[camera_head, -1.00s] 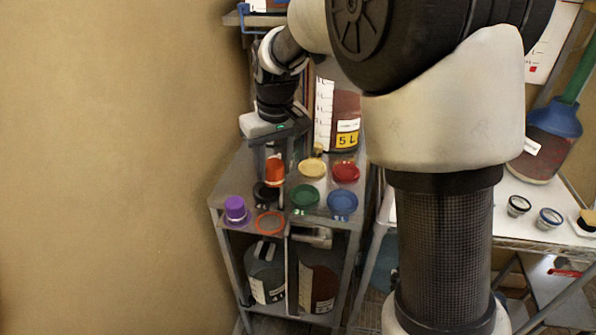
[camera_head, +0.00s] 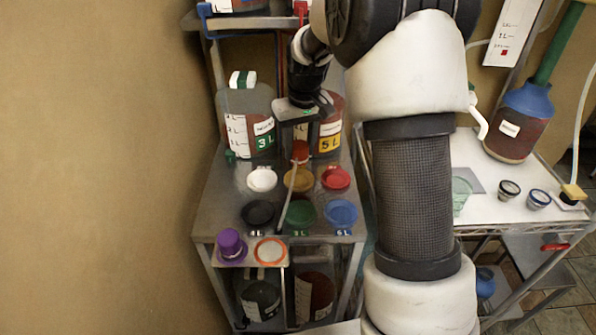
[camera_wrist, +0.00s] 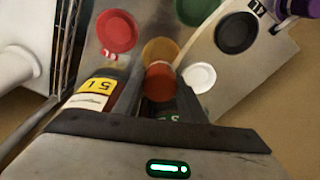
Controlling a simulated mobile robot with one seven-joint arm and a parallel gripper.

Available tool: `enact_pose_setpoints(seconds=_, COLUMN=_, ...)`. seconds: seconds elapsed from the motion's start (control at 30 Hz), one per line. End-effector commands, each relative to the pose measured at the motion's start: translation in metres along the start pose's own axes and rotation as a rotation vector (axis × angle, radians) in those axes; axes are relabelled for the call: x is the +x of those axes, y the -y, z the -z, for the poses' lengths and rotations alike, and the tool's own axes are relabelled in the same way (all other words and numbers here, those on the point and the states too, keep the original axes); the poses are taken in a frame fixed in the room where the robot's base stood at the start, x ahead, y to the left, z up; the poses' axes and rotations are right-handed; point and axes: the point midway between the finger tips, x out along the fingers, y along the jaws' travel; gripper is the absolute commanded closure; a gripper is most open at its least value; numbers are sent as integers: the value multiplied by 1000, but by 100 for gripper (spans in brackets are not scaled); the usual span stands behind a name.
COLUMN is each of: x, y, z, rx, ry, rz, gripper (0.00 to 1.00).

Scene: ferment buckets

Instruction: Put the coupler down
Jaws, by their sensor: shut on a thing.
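The coupler appears to be the orange-red cylinder (camera_head: 300,151) in my gripper (camera_head: 299,143). It also shows in the wrist view (camera_wrist: 160,82) between my two dark fingers, which are shut on it. My gripper holds it upright above the back part of the metal cart top (camera_head: 215,205), in line with the tan dish (camera_head: 299,179). Whether it touches anything below cannot be told. A pale thin strip, perhaps a hose, runs down below the gripper across the tan dish.
Beside the tan dish lie a white dish (camera_head: 262,179) and a red dish (camera_head: 336,179). Black, green and blue dishes stand in front. A purple cap (camera_head: 230,243) and orange ring (camera_head: 270,251) sit at the front edge. A 3L jug (camera_head: 248,125) and 5L jug (camera_head: 329,125) stand behind.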

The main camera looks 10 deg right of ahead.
Motion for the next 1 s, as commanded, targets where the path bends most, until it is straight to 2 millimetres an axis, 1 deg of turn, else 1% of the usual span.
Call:
enact_pose_setpoints(seconds=0.03, x=11, y=0, z=-2, rx=0, ry=4, rz=1, gripper=88)
enact_pose_setpoints(seconds=0.1, x=21, y=0, z=-4, rx=-1, ry=2, rz=0, gripper=88)
enact_pose_setpoints(seconds=0.33, x=39, y=1, z=-6, rx=-1, ry=1, rz=0, gripper=88)
enact_pose_setpoints(seconds=0.53, x=66, y=1, z=-10, rx=-1, ry=1, rz=1, gripper=88)
enact_pose_setpoints(seconds=0.77, x=68, y=1, z=-10, rx=-1, ry=-2, rz=0, gripper=88)
enact_pose_setpoints(seconds=0.9, x=72, y=1, z=-11, rx=-1, ry=-1, rz=0, gripper=88)
enact_pose_setpoints(seconds=0.93, x=72, y=1, z=-11, rx=-1, ry=-1, rz=0, gripper=61)
enact_pose_setpoints(seconds=1.0, x=71, y=1, z=-11, rx=-1, ry=-1, rz=0, gripper=49)
